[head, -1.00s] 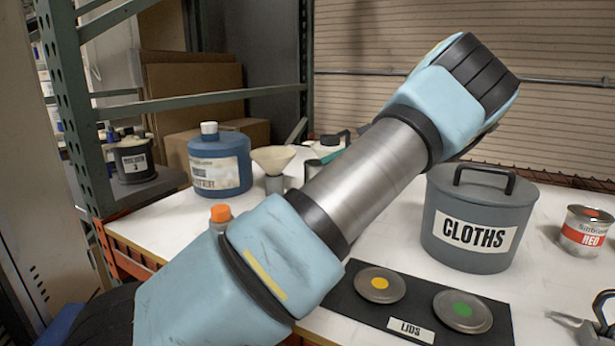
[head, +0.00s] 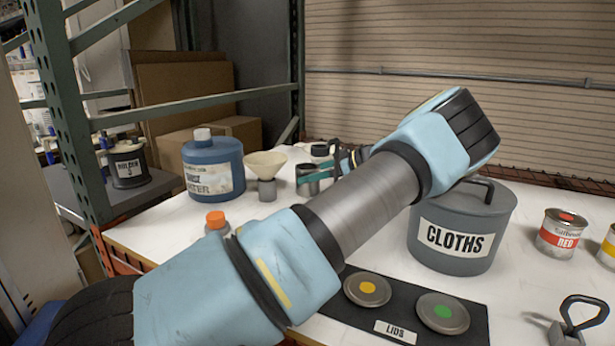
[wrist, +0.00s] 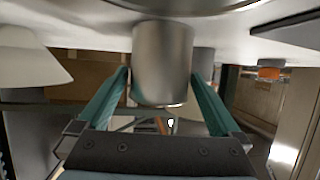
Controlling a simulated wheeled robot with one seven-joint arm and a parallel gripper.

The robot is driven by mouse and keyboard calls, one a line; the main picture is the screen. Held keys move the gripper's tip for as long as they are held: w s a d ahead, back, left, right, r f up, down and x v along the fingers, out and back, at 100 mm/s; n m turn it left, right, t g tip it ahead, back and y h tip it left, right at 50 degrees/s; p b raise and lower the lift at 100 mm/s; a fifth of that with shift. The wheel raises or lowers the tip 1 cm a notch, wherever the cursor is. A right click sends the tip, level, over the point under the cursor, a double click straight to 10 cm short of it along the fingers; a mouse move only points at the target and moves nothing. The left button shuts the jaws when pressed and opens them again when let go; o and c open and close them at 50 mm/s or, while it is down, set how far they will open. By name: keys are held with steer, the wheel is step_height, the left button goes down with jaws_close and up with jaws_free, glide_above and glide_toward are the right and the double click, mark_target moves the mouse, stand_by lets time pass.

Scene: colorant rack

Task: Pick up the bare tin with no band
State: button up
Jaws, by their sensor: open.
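A bare metal tin (head: 307,184) with no visible band stands on the white table, right of the funnel, partly hidden by my gripper. In the wrist view the plain silver tin (wrist: 162,60) is between the two teal fingers of my gripper (wrist: 160,82), one on each side. My gripper (head: 325,166) is open and low at the tin in the head view, mostly behind my arm. I cannot tell whether either finger touches the tin.
A funnel (head: 265,165) and a blue jug (head: 213,165) stand left of the tin. An orange-capped bottle (head: 216,222) is nearer. The CLOTHS pot (head: 462,228), LIDS mat (head: 365,318), red-banded tin (head: 563,234) and yellow-banded tin (head: 608,248) are to the right.

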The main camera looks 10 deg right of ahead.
steer(key=shift+x, duration=1.1)
steer(key=c, duration=1)
